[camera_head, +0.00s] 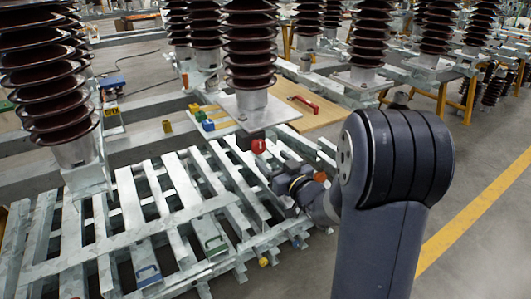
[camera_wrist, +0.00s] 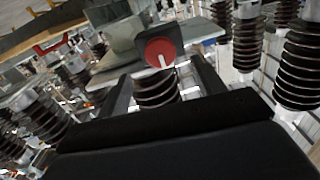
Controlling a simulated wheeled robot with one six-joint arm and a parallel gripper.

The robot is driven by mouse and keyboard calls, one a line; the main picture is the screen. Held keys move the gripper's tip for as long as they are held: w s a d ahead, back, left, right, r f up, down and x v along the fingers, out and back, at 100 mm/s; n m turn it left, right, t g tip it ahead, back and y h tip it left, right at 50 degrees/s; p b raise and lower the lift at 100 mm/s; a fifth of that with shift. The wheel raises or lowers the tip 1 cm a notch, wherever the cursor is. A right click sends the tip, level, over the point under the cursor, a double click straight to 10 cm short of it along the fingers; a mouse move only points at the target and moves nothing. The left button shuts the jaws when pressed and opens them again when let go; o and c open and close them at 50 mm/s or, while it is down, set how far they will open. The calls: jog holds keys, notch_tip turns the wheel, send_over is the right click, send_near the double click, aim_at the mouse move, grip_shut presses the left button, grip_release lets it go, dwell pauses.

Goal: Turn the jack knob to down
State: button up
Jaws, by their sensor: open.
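The jack knob (camera_head: 258,146) is a round red knob under the plate that carries a brown ribbed insulator. It also shows in the wrist view as a red disc (camera_wrist: 158,51) on a dark mount, with a white mark running from near its centre toward the picture's lower edge. My gripper (camera_head: 274,172) is just below and right of the knob in the head view. In the wrist view my gripper (camera_wrist: 160,72) is open, with one dark finger on each side below the knob. Nothing is between the fingers, and I cannot tell whether they touch the knob.
A metal slatted frame (camera_head: 150,222) lies below the knob. A wooden board (camera_head: 318,115) with a red handle (camera_head: 303,103) is behind it. Blue, yellow and green pieces (camera_head: 207,122) sit left of the plate. Tall insulators (camera_head: 370,40) stand around. Open floor (camera_head: 490,225) lies right.

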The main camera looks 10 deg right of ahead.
aim_at(260, 148)
jog(key=v, duration=0.4)
jog(key=x, duration=1.1)
jog(key=shift+s+f+b, duration=0.1)
jog(key=shift+b, duration=0.2)
jog(key=shift+s+d, duration=0.1)
jog(key=shift+s, duration=0.05)
